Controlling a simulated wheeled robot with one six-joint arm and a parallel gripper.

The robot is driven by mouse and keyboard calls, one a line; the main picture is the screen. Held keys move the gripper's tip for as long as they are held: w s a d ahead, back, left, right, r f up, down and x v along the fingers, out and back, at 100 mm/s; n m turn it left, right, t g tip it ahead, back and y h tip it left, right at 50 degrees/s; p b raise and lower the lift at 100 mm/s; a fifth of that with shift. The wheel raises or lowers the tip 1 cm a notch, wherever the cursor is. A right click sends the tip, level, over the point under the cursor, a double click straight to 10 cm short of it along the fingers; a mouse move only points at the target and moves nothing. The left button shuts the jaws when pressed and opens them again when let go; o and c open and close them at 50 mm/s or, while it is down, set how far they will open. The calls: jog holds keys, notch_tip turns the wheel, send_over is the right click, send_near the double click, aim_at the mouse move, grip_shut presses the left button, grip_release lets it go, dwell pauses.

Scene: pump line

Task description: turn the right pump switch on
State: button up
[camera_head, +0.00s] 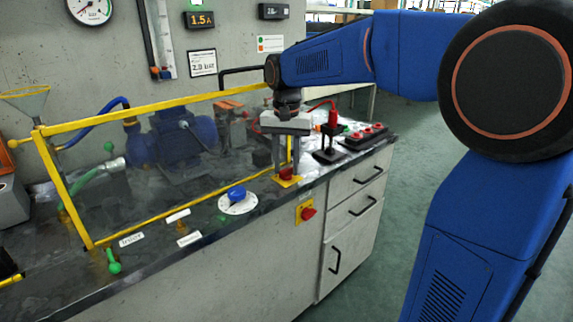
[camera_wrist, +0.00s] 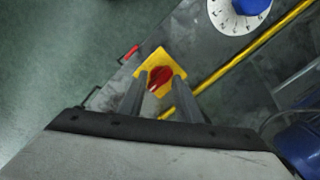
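A red rotary switch (camera_head: 286,174) on a yellow plate sits on the bench top, near its front edge. My gripper (camera_head: 287,162) points straight down over it. In the wrist view the red knob (camera_wrist: 160,77) with a pale mark lies between the tips of my two grey fingers (camera_wrist: 160,82). The fingers are apart, one on each side, with a small gap showing around the knob. I cannot tell how far down beside it they reach. A second red switch (camera_head: 308,213) on a yellow plate is on the cabinet front just below.
A yellow-framed clear guard (camera_head: 155,108) stands behind and left, over a blue pump motor (camera_head: 185,140). A blue knob on a white dial (camera_head: 238,202) is left of the switch. A black stand (camera_head: 329,154) and a red-button box (camera_head: 365,136) are to the right.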

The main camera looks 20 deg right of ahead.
aim_at(287, 169)
notch_tip(287, 169, up, 18)
jog(key=shift+f, duration=0.25)
dwell(0.4)
dwell(0.3)
jog(key=s+d+f+n+t, duration=0.2)
jog(key=s+d+f+n, duration=0.1)
jog(key=s+f, duration=1)
jog(key=s+d+f+n+t, duration=0.2)
jog(key=s+d+f, duration=0.2)
jog(key=s+f, duration=0.9)
jog(key=s, duration=0.3)
jog(key=shift+f+n+t, duration=0.15)
jog(key=shift+n+t, duration=0.25)
